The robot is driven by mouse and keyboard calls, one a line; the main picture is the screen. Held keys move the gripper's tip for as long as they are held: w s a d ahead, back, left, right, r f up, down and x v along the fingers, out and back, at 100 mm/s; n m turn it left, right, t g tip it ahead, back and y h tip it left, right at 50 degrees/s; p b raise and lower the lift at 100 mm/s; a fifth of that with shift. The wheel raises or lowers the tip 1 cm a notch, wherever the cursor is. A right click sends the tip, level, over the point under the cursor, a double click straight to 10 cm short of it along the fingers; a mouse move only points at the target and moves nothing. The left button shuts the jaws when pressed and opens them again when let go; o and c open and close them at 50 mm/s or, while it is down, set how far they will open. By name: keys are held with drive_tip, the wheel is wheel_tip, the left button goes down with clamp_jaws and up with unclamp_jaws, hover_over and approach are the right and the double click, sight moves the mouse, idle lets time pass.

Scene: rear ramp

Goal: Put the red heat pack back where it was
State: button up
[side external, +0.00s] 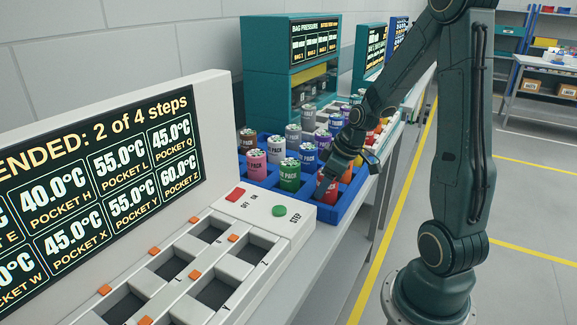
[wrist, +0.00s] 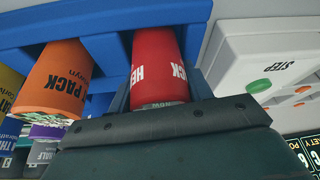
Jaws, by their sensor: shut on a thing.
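The red heat pack (side external: 327,188) is at the near right corner of the blue tray (side external: 343,213). My gripper (side external: 346,160) is shut on it from above. In the wrist view the red pack (wrist: 158,62) shows beyond the dark edge of my gripper (wrist: 165,117), with blue tray walls around its far end. It looks at least partly inside a corner compartment; I cannot tell whether it rests on the bottom.
Green (side external: 289,174), pink (side external: 256,164) and several other packs stand in the tray. An orange pack (wrist: 58,75) is beside the red one. A white console with a green STEP button (side external: 278,211) and open pockets (side external: 218,292) adjoins the tray. Its screen (side external: 90,190) reads "2 of 4 steps".

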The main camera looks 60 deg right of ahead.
drive_tip(key=shift+f, duration=0.1)
drive_tip(key=o, duration=1.2)
drive_tip(key=shift+r, duration=0.2)
drive_tip(key=shift+v, duration=0.85)
drive_tip(key=v, duration=1)
drive_tip(key=shift+s+r, duration=0.1)
